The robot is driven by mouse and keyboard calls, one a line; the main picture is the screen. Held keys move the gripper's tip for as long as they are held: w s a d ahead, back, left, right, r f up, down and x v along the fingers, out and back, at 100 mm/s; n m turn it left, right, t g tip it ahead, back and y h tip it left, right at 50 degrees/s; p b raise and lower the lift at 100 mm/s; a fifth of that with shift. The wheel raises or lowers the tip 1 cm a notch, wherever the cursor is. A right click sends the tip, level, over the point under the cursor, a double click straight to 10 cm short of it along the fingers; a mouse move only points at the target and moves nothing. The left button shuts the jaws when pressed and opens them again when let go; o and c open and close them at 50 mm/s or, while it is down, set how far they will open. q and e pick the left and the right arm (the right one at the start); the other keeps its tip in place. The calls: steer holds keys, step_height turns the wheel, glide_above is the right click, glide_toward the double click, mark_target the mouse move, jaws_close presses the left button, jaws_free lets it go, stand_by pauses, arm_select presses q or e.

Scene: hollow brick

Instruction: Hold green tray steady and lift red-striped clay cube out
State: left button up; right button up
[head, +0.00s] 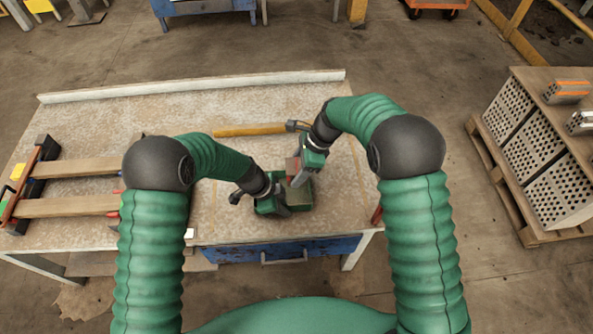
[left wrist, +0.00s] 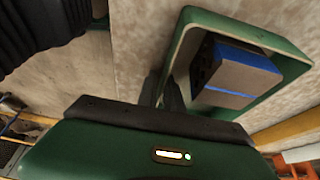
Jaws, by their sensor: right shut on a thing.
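The green tray (head: 301,208) stands on the worktable, and it also fills the upper right of the left wrist view (left wrist: 262,24). My left gripper (head: 279,199) is at the tray's left wall. Its dark fingertips (left wrist: 167,92) are at the wall in the left wrist view, but whether they are closed on it is hidden. My right gripper (head: 296,174) is shut on the red-striped clay cube (head: 291,165), over the tray's far side; its gap above the tray floor is unclear. A blue-striped cube (left wrist: 236,72) sits inside the tray.
A yellow-handled tool (head: 248,130) lies behind the tray. Wooden boards (head: 75,168) in a clamp rack lie at the table's left. A pale rail (head: 190,86) runs along the back edge. A pallet of perforated blocks (head: 535,140) stands on the floor at right.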

arm_select(q)
steer(key=shift+o, duration=1.1)
steer(key=shift+w, duration=0.1)
steer(key=shift+r, duration=0.1)
